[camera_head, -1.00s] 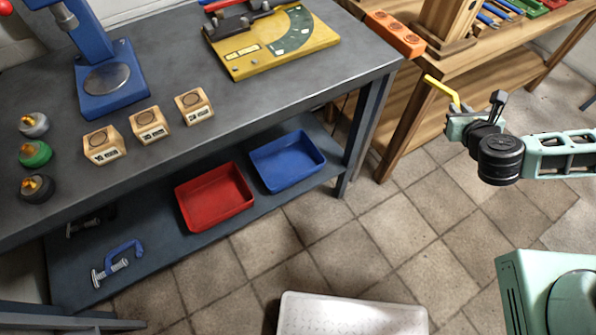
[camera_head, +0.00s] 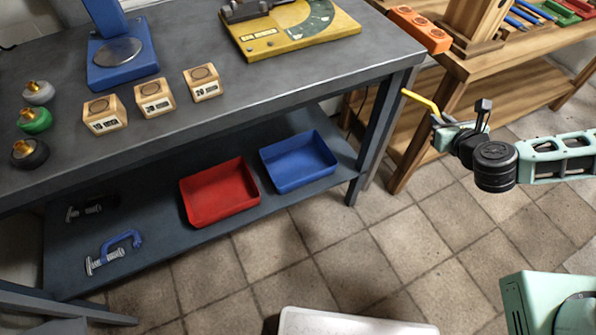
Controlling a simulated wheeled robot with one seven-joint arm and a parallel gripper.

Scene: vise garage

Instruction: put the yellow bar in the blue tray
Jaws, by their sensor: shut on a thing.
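The yellow bar (camera_head: 421,101) is thin and bent, and sticks up and to the left out of my gripper (camera_head: 440,124). My gripper is shut on it, and the jaws are partly hidden at this angle. It is held in the air at the right, in front of the wooden bench and clear of the dark bench's right end. The blue tray (camera_head: 298,162) sits empty on the lower shelf of the dark bench, to the left of my gripper and lower.
A red tray (camera_head: 219,192) stands left of the blue tray. The bench leg (camera_head: 375,135) and the tabletop (camera_head: 215,90) bound the shelf. A blue clamp (camera_head: 115,250) lies on the shelf at left. The tiled floor (camera_head: 380,245) in front is clear.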

